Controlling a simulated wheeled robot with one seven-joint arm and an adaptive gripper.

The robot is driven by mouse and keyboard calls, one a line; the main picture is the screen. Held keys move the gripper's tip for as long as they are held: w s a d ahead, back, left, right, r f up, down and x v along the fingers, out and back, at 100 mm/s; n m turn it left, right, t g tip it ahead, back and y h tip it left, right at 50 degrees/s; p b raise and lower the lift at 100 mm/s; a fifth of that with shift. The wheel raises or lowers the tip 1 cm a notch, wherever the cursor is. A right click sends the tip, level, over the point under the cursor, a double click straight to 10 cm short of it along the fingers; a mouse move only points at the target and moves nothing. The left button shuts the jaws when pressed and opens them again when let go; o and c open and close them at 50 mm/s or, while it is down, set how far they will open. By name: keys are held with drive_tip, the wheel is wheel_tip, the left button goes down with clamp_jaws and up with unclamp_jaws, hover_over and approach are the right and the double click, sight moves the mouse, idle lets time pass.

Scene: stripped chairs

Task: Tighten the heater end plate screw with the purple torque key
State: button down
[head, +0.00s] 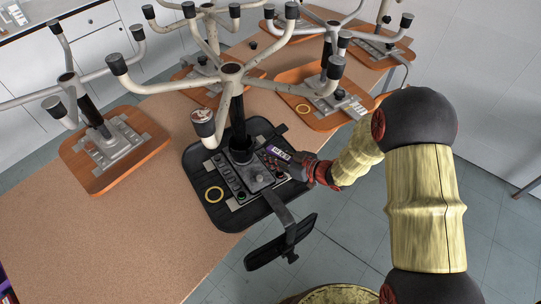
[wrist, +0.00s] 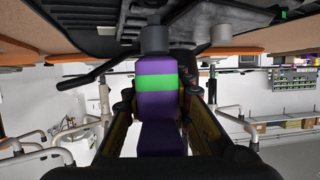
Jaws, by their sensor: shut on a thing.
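The purple torque key (head: 279,153) shows in the head view at the end of my gripper (head: 296,164), over the right side of the mechanism on a black upturned chair seat (head: 196,158). In the wrist view the key (wrist: 157,103) has a green band, and my gripper's fingers are shut on its sides. A dark grey cylindrical end (wrist: 154,39) tops the key and lies close to the black underside of the seat; I cannot tell whether it touches. I cannot make out the heater end plate or its screw, perhaps hidden by the key and gripper.
A grey metal plate (head: 257,180) with a column and a five-armed chair base (head: 231,72) rises above the black seat. A bent lever with a black pad (head: 280,243) juts from its front. More upturned chairs on wooden seats (head: 104,171) surround it. The table (head: 110,235) is bare at front left.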

drive_tip(key=shift+f+b, duration=0.6)
drive_tip(key=shift+f, duration=0.5)
idle(0.4)
drive_tip(key=shift+w+d+m+t+h+b, duration=0.2)
drive_tip(key=shift+m+t+h+b, duration=0.2)
drive_tip(key=shift+m+t+h, duration=0.25)
drive_tip(key=shift+w+d+m+t+h+b, duration=0.15)
drive_tip(key=shift+m+t+h+b, duration=0.3)
drive_tip(key=shift+m+t, duration=0.25)
drive_tip(key=shift+w+d+f+m+t+h+b, duration=0.15)
drive_tip(key=shift+d+m+t+h+b, duration=0.1)
drive_tip(key=shift+m+t+h+b, duration=0.4)
drive_tip(key=shift+w+d+m+t+h+b, duration=0.15)
drive_tip(key=shift+d+m+t+h+b, duration=0.15)
drive_tip(key=shift+m+h+b, duration=0.65)
drive_tip(key=shift+a, duration=0.15)
drive_tip(key=shift+r+p, duration=0.2)
drive_tip(key=shift+p, duration=0.1)
drive_tip(key=shift+r+p, duration=0.4)
drive_tip(key=shift+r, duration=0.45)
drive_tip(key=shift+r+p, duration=0.35)
drive_tip(key=shift+r, duration=0.35)
